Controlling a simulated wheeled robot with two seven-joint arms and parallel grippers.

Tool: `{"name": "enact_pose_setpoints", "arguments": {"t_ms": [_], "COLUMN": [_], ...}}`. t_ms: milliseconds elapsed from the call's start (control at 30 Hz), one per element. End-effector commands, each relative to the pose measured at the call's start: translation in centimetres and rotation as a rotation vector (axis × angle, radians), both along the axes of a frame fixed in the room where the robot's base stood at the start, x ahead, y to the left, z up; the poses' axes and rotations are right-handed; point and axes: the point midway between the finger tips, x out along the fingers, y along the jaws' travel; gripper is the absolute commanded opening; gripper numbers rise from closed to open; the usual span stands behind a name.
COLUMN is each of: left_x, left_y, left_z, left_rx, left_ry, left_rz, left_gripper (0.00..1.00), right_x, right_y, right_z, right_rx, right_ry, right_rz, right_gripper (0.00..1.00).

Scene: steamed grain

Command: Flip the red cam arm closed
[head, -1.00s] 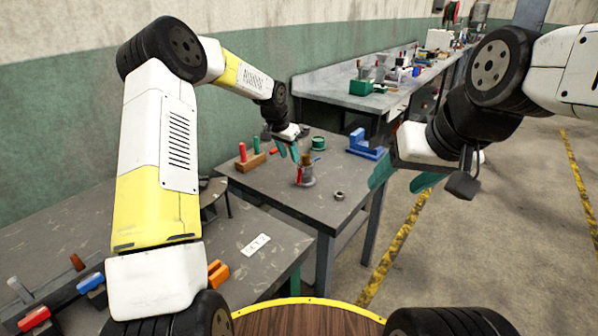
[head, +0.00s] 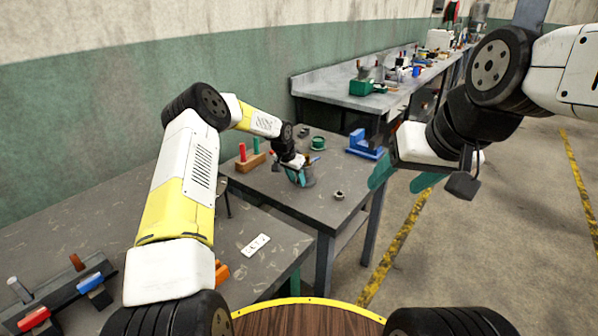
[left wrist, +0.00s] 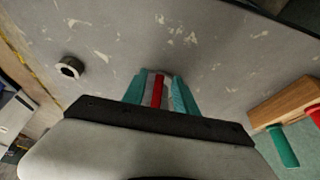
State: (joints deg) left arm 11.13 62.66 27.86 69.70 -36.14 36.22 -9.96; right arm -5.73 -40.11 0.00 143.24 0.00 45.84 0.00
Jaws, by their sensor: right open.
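The red cam arm (left wrist: 158,90) shows in the left wrist view as a narrow red bar between the two teal fingers of my left gripper (left wrist: 160,93), with grey metal beside it. Whether the fingers touch it I cannot tell. In the head view my left gripper (head: 299,177) is down at the small grey metal fixture (head: 309,177) on the near table, and it hides the red arm there. My right gripper (head: 397,180) is open and empty, held in the air to the right of the table.
On the same table (head: 290,200) stand a wooden block with red and green pegs (head: 249,160), a green round part (head: 318,143), a blue block (head: 363,145) and a metal ring (head: 339,195). The table's front right is mostly clear.

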Motion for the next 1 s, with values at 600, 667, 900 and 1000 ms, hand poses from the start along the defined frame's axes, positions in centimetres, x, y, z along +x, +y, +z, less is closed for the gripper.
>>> {"name": "enact_pose_setpoints", "arguments": {"t_ms": [600,667,900,1000], "left_x": [0.01,0.03,0.21,0.29], "left_y": [-0.02,0.01,-0.23,-0.24], "left_z": [-0.04,-0.1,-0.34,-0.32], "left_rx": [-0.002,-0.009,-0.063,-0.069], "left_ry": [-0.002,-0.014,-0.093,-0.104], "left_rz": [0.0,0.0,-0.001,0.0], "left_gripper": [0.0,0.0,0.0,0.0], "right_x": [0.0,0.0,0.0,0.0], "right_y": [0.0,0.0,0.0,0.0], "right_z": [0.0,0.0,0.0,0.0], "right_rx": [0.0,0.0,0.0,0.0], "right_ry": [0.0,0.0,0.0,0.0], "right_rz": [0.0,0.0,0.0,0.0], "right_gripper": [0.61,0.61,0.61,0.61]}}
